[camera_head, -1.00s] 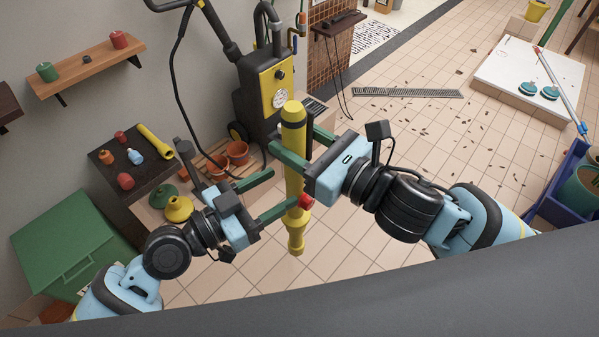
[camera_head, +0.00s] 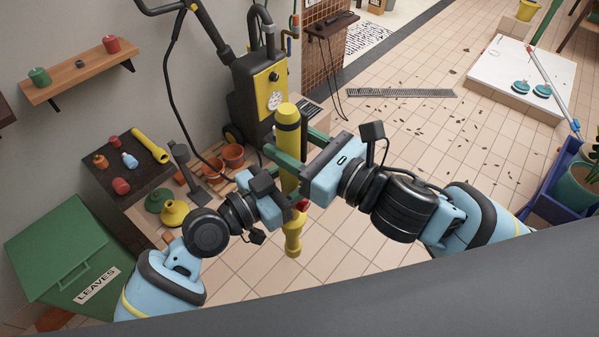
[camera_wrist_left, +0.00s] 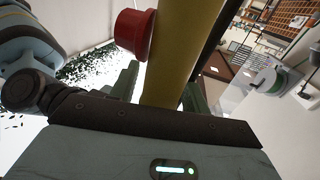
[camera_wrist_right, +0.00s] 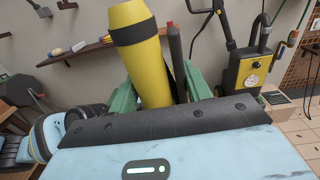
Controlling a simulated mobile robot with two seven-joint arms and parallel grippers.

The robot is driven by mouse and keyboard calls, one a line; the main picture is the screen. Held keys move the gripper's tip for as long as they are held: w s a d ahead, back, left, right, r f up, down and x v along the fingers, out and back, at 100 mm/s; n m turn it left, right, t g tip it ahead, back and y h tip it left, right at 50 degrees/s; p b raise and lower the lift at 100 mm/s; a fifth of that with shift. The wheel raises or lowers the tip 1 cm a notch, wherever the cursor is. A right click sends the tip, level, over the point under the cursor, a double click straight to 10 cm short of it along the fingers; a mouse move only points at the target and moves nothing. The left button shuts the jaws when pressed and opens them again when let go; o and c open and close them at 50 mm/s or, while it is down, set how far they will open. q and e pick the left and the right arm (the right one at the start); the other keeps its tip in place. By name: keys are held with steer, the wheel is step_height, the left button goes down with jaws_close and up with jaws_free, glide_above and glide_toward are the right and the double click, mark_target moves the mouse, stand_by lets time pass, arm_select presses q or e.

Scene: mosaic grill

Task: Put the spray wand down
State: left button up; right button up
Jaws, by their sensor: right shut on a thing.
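The yellow spray wand (camera_head: 288,122) with a black band stands nearly upright in the air before me. My right gripper (camera_head: 292,160) is shut on its upper part. The wand also shows between the right fingers in the right wrist view (camera_wrist_right: 140,45). My left gripper (camera_wrist_left: 165,95) has its fingers on both sides of the wand lower down, near a red knob (camera_wrist_left: 135,33). The left fingers look parted around the wand, with a thin gap on one side. In the head view the left fingers are mostly hidden.
A dark bench (camera_head: 120,195) at the left holds a yellow tube (camera_head: 150,146), red and orange pots and a blue bottle. A green leaves bin (camera_head: 62,240) stands in front of it. A pressure washer (camera_head: 258,105) stands behind the wand.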

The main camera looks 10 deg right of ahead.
mark_target(292, 105)
arm_select(q)
jaws_close()
arm_select(e)
steer(key=shift+r, duration=0.1)
arm_select(q)
steer(key=shift+r, duration=0.1)
arm_select(e)
steer(key=o, duration=1)
step_height(292, 105, up, 10)
steer(key=shift+f, duration=0.1)
